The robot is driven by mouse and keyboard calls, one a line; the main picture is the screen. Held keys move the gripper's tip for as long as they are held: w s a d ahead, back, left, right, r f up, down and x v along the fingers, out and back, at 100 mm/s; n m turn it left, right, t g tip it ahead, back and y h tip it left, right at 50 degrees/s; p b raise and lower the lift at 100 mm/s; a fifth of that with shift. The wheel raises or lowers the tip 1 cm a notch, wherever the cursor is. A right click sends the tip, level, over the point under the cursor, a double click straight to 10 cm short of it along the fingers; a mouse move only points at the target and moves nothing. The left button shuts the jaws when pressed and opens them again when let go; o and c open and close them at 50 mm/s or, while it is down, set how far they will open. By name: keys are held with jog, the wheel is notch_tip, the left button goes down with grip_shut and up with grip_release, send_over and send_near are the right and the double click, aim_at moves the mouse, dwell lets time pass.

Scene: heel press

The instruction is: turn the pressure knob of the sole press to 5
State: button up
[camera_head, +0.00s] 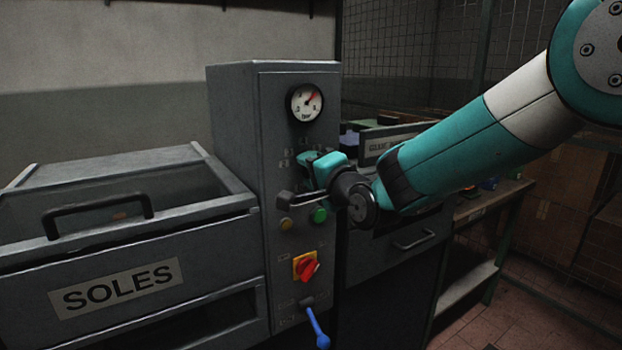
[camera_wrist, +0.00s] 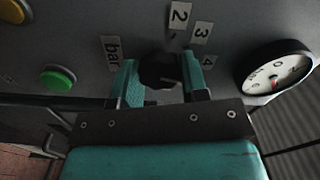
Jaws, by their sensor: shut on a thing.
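The black pressure knob (camera_wrist: 158,68) sits on the grey panel in the wrist view. My gripper (camera_wrist: 163,82) has its two teal fingers on either side of it and is shut on it. Labels 2, 3 and 4 and a "bar" label stand around the knob; the 5 does not show clearly. Which way the knob points, I cannot tell. In the head view my gripper (camera_head: 306,163) is at the front of the sole press (camera_head: 232,112) and hides the knob.
Below my gripper are a yellow button (camera_head: 286,224), a green button (camera_head: 319,214), a red switch (camera_head: 307,268) on a yellow plate and a blue-handled lever (camera_head: 318,330). The SOLES unit (camera_head: 115,285) with a black handle (camera_head: 98,212) is at left.

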jog(key=m+b, duration=0.2)
jog(key=m, duration=0.2)
jog(key=shift+m, duration=0.4)
dwell(0.4)
jog(key=o, duration=0.9)
jog(key=b+v, duration=0.4)
jog(key=v, duration=1.3)
jog(key=shift+s+d, duration=0.2)
